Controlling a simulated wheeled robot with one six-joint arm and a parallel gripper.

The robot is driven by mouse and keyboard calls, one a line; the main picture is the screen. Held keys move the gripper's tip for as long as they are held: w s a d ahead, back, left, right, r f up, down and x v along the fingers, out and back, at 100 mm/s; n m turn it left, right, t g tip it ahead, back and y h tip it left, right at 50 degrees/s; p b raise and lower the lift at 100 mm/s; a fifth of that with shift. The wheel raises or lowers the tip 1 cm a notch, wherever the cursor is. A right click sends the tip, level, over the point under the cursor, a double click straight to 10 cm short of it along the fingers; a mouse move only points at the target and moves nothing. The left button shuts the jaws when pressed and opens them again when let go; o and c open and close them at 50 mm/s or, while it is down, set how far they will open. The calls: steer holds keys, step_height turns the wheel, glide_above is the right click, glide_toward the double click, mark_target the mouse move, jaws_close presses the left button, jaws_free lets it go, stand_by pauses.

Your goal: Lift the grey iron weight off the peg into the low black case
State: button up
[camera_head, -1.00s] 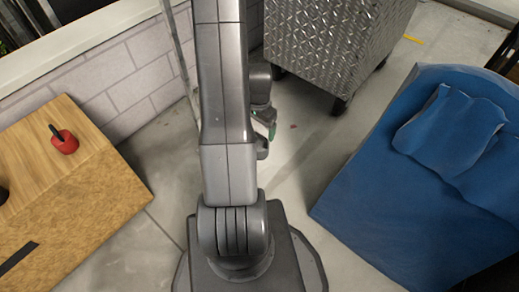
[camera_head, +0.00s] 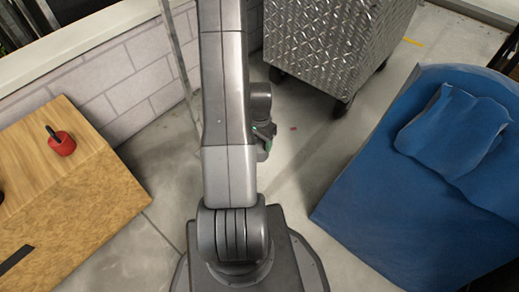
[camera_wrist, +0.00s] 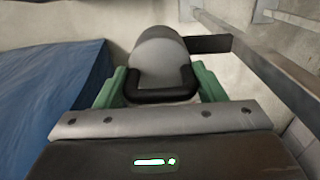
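The grey weight (camera_wrist: 158,52) with its black loop handle (camera_wrist: 160,96) fills the middle of the wrist view. My gripper (camera_wrist: 160,85) has its green fingers against both sides of the handle, with no gap visible. A dark bar (camera_wrist: 208,44) runs from behind the weight to a diagonal metal rail; I cannot tell if the weight touches this bar. In the head view my gripper (camera_head: 264,136) is partly hidden by my arm, and the grey weight cannot be made out. I cannot make out the low black case.
A wooden table (camera_head: 95,205) with a red weight (camera_head: 61,144) stands at left. A metal-plated wheeled cabinet (camera_head: 335,45) is at top right. A blue-covered bed (camera_head: 390,215) fills the right. Bare floor lies between. A thin post (camera_head: 177,45) stands by the brick wall.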

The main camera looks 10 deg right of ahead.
jaws_close()
steer(key=shift+r, duration=0.1)
step_height(320, 180, up, 10)
steer(key=p, duration=0.2)
steer(key=shift+p, duration=0.35)
steer(key=shift+w, duration=0.1)
